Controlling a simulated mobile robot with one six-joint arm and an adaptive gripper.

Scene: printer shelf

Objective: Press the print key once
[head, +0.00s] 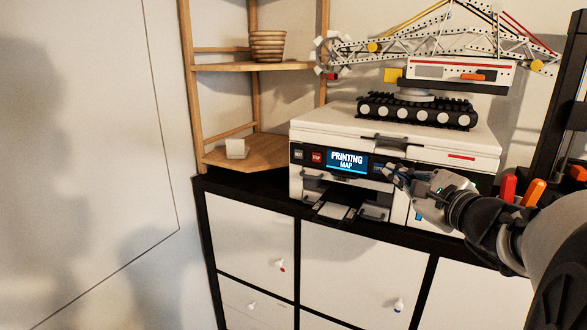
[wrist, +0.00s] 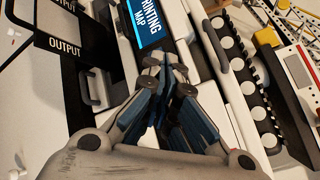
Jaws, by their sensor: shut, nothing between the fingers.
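The white printer (head: 345,133) stands on the cabinet top. Its lit blue screen (head: 347,162) reads "PRINTING MAP", and part of the screen shows in the wrist view (wrist: 146,22). A red STOP key (head: 316,157) and a dark key (head: 298,155) sit left of the screen. My gripper (head: 390,172) is at the front panel just right of the screen, with its fingers shut and empty. The fingertips also show in the wrist view (wrist: 165,65), close to the panel. They cover the area where a print key could be; I cannot tell whether they touch it.
A toy crane (head: 415,108) on tracks stands on the printer. The output tray (head: 340,207) sticks out below the screen. A wooden corner shelf (head: 250,152) with a pot (head: 267,46) is at left. Red and orange objects (head: 534,192) stand at right, near my arm.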

